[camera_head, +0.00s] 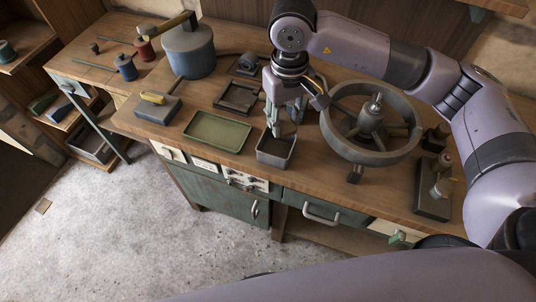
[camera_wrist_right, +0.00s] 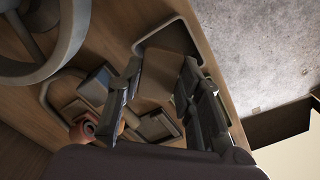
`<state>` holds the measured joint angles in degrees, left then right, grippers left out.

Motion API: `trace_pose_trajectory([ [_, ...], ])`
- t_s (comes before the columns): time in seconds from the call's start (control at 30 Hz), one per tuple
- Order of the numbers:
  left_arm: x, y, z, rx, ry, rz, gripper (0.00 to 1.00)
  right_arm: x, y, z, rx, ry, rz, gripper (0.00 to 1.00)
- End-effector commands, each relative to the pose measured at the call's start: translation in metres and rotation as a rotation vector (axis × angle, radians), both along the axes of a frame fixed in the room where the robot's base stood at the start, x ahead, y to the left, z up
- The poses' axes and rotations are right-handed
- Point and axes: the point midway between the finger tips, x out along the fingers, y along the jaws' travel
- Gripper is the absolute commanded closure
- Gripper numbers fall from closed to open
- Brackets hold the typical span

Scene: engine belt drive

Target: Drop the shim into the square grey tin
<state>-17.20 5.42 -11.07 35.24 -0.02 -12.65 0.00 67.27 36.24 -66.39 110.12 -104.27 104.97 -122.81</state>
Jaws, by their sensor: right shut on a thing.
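The square grey tin (camera_head: 275,153) stands upright near the bench's front edge, between the green tray and the large wheel. My right gripper (camera_head: 273,128) points down with its fingertips over the tin's opening, hiding part of its back rim. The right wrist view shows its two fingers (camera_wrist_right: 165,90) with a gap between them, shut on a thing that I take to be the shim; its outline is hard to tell. In that view, part of the tin (camera_wrist_right: 172,38) shows beyond the fingertips. My left gripper is not in view.
A green tray (camera_head: 217,131) lies left of the tin, with a dark tray (camera_head: 237,97) behind it. A large grey spoked wheel (camera_head: 371,125) stands close on the right. A sharpening block (camera_head: 158,107) and grey pot (camera_head: 189,50) are further left.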

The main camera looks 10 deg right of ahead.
Motion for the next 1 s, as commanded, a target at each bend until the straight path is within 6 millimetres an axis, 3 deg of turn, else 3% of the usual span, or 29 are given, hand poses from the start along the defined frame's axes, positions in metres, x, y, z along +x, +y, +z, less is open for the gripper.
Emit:
trace_pose_trajectory([
  [0.1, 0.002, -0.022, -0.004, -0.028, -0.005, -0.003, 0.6, -0.001, 0.0, -0.016, 0.002, 0.002, 0.0, 1.0],
  [0.23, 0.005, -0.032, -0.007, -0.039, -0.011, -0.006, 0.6, -0.001, 0.0, -0.031, 0.002, 0.002, -0.001, 1.0],
  [0.57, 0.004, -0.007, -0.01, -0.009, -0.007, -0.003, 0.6, 0.0, 0.0, -0.05, 0.002, 0.0, 0.0, 1.0],
  [0.8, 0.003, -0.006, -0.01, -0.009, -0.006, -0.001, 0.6, 0.0, 0.0, -0.05, 0.001, -0.001, 0.0, 1.0],
  [0.83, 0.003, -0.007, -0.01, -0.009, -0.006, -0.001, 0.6, 0.0, 0.0, -0.05, 0.001, -0.001, 0.0, 0.65],
  [1.0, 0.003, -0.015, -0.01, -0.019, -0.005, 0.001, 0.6, 0.0, 0.0, -0.05, 0.001, 0.0, 0.0, 0.54],
])
